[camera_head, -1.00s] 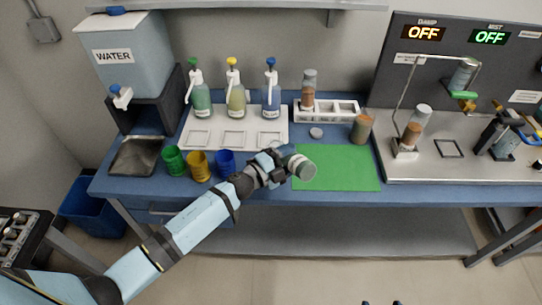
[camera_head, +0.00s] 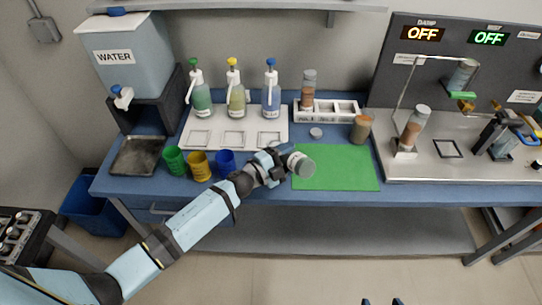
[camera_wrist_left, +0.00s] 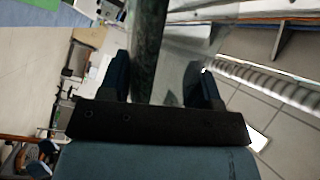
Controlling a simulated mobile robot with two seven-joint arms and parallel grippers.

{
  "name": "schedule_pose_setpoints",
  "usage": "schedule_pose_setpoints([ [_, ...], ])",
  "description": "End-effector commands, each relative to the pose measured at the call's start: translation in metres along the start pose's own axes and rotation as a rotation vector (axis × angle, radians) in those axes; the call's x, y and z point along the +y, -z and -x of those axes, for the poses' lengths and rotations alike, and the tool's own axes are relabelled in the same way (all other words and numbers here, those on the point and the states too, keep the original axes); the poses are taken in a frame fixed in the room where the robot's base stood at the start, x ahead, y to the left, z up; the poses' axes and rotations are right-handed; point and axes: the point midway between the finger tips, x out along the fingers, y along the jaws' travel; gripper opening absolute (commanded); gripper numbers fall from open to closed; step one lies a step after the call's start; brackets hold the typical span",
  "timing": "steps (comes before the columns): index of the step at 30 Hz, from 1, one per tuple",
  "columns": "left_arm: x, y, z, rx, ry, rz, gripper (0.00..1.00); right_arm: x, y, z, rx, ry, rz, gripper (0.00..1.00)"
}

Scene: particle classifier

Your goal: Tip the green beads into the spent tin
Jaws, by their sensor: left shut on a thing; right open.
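My left gripper (camera_head: 277,165) is shut on a clear capped jar (camera_head: 302,164), held tilted over the left edge of the green mat. In the left wrist view the jar (camera_wrist_left: 150,45) stands between the two fingers and shows dark green contents. I cannot see any beads falling. A shallow dark metal tray (camera_head: 117,168) lies at the bench's left end; I cannot read a label marking it as the spent tin. My right gripper (camera_head: 383,302) shows only as two dark, separated fingertips at the bottom edge, open and empty.
Green, yellow and blue cups (camera_head: 199,167) stand left of the gripper, before several pump bottles (camera_head: 235,95). The mat is clear.

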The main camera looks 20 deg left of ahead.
Motion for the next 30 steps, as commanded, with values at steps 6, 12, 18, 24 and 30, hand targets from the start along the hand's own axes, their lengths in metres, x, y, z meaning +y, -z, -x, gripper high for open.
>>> schedule_pose_setpoints([
  [6, -0.0023, 0.0001, -0.0003, -0.001, 0.0, 0.012, 0.24, -0.0001, 0.0025, 0.0016, 0.0, 0.0, 0.0, 0.72],
  [12, -0.0034, -0.0002, -0.0004, -0.002, 0.0, 0.023, 0.24, -0.0001, 0.0041, 0.0027, 0.0, 0.0, 0.0, 0.72],
  [18, -0.0046, -0.0006, -0.0005, -0.002, 0.0, 0.035, 0.24, 0.0, 0.0057, 0.0038, 0.0, -0.001, 0.0, 0.72],
  [24, -0.0058, -0.001, -0.0005, -0.003, 0.0, 0.047, 0.24, 0.0006, 0.0069, 0.0048, 0.0, -0.002, 0.001, 0.72],
  [30, -0.0072, -0.0014, -0.0006, -0.004, 0.0, 0.06, 0.24, 0.0016, 0.0082, 0.0059, -0.001, -0.004, 0.0, 0.72],
])
